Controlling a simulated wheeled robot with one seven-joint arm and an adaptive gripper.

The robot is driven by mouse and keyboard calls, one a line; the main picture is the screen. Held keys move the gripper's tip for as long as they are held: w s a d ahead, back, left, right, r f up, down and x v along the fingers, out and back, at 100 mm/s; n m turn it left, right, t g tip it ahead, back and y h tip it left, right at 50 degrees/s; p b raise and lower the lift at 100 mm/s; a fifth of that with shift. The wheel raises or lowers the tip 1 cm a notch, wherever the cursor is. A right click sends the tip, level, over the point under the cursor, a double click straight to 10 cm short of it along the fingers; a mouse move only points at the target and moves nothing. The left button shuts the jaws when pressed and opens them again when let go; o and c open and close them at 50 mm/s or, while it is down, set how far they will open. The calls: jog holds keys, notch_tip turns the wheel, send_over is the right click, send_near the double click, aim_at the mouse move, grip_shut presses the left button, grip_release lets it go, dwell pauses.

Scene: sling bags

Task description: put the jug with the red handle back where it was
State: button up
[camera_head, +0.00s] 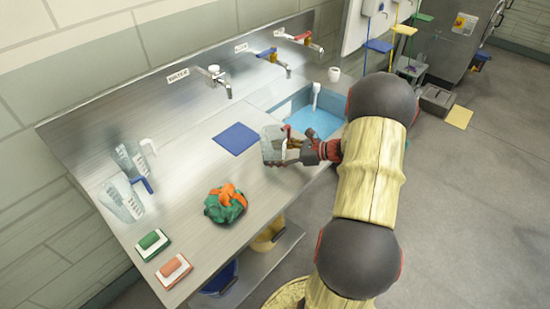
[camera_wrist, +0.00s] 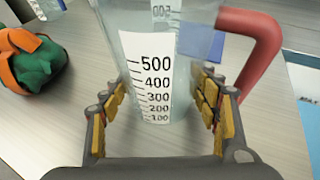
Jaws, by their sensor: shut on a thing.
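The clear measuring jug with the red handle (camera_head: 272,147) is held by my gripper (camera_head: 293,152) over the counter, between the blue mat and the sink. In the wrist view, the jug (camera_wrist: 150,45) stands between my two fingers (camera_wrist: 162,105), with its number scale facing me and its red handle (camera_wrist: 265,48) on the right. It looks roughly upright. I cannot tell whether its base touches the counter. Two other clear jugs stand at the left by the wall, one with a blue handle (camera_head: 124,203) and one with a white handle (camera_head: 128,161).
A blue mat (camera_head: 237,138) lies flat left of the held jug. A green and orange bundle (camera_head: 225,204) sits nearer the front edge. Two brushes or sponges (camera_head: 153,243) lie at the near left. A blue-filled sink (camera_head: 312,122) is at right, with taps (camera_head: 214,77) along the wall.

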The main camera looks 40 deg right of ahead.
jog(key=shift+f, duration=0.25)
jog(key=shift+f, duration=0.2)
jog(key=o, duration=1.4)
jog(key=shift+r, duration=0.1)
jog(key=shift+s+d+r, duration=0.1)
jog(key=shift+r, duration=0.05)
jog(key=p+v, duration=0.3)
jog(key=v, duration=0.8)
jog(key=shift+s+d+r+p, duration=0.1)
jog(key=shift+s+d+p, duration=0.05)
jog(key=shift+s+p, duration=0.2)
